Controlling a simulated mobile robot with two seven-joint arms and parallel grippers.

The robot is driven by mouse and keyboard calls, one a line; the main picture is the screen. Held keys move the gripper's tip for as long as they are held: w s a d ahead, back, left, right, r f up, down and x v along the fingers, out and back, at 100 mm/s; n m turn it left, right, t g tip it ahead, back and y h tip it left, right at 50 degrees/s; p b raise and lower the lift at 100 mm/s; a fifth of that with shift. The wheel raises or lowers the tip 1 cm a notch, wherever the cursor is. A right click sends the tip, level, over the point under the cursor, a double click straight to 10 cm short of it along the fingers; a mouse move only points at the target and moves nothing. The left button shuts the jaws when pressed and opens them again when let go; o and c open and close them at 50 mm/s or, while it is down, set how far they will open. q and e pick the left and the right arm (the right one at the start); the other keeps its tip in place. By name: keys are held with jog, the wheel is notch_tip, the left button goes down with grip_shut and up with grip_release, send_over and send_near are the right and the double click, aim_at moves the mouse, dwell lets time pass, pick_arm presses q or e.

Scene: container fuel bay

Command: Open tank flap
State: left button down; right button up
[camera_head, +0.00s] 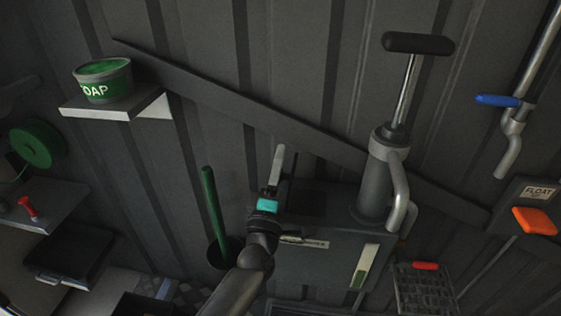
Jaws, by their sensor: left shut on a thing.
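The tank (325,262) is a dark box with a pale label and a light gauge strip on its front. A dark square plate that looks like the tank flap (306,203) is at the top of the tank, left of the pump. My left gripper (276,170), with a teal band, is at the plate's left edge. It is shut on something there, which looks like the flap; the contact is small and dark. How far the flap is raised is hard to tell. My right gripper is not in view.
A hand pump (375,190) with a black handle stands on the tank. A green-handled tool (213,205) stands in a dark bucket to the left. A soap tub (103,82) sits on a wall shelf.

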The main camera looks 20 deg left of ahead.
pick_arm(q)
jog(key=c, duration=0.5)
grip_release()
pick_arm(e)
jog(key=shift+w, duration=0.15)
pick_arm(q)
jog(key=shift+s+d+f, duration=0.1)
jog(key=shift+s+f, duration=0.15)
jog(key=shift+s, duration=0.3)
jog(key=p+v, duration=0.2)
jog(key=v, duration=1.2)
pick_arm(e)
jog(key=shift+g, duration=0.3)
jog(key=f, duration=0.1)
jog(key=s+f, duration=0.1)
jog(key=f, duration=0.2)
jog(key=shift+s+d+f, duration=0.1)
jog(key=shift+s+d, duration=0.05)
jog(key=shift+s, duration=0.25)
